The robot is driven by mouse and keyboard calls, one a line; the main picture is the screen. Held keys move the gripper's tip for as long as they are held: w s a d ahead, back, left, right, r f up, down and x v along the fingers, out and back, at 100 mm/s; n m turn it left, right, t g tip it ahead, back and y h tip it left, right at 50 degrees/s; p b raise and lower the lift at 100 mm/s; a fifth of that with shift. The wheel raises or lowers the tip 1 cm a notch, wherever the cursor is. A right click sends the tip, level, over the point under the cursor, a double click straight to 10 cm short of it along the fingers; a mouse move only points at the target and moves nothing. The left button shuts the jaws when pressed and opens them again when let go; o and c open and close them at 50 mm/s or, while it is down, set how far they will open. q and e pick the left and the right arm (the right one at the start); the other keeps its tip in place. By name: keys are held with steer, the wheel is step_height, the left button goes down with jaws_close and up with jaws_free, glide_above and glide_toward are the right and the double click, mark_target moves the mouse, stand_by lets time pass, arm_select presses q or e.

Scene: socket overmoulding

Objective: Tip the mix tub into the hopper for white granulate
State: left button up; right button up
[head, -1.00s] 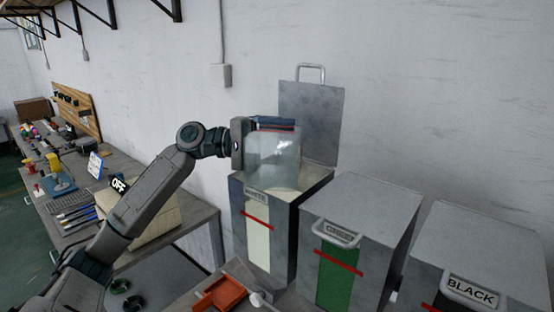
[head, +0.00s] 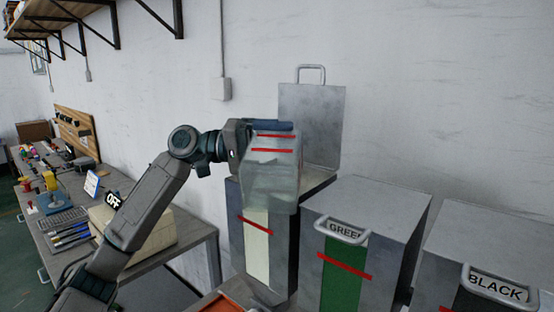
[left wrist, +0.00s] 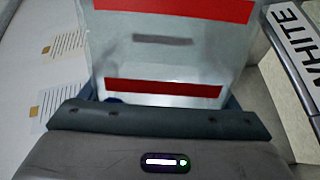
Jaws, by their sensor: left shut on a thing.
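The mix tub (head: 270,180) is a clear, see-through box with red stripes, held over the open top of the white hopper (head: 289,250). It looks tilted, its striped side turned towards the head camera. My left gripper (head: 268,127) is shut on the tub's upper edge. In the left wrist view the tub (left wrist: 165,58) fills the upper middle, and I see no granulate in it. The hopper's WHITE label (left wrist: 297,38) shows there at right. The hopper's window shows cream-white fill; the tub hides much of its mouth. My right gripper is out of view.
The hopper's grey lid (head: 312,115) stands open behind the tub, by the wall. The closed green hopper (head: 395,215) and black hopper (head: 500,245) stand to the right. A workbench (head: 170,250) with tools is at left. An orange tray (head: 247,295) lies at the bottom edge.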

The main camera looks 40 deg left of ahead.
arm_select(q)
steer(key=shift+s+r, duration=0.1)
steer(key=s+m+b, duration=0.1)
steer(key=b, duration=0.1)
steer(key=s+d+m+b, duration=0.1)
steer(key=b, duration=0.1)
steer(key=s+d+f+b, duration=0.1)
steer(key=s+b, duration=0.1)
steer(key=shift+m, duration=0.4)
steer(key=shift+s+d, duration=0.1)
steer(key=shift+s, duration=0.15)
steer(key=shift+r+m, duration=0.15)
steer(key=shift+m, duration=0.15)
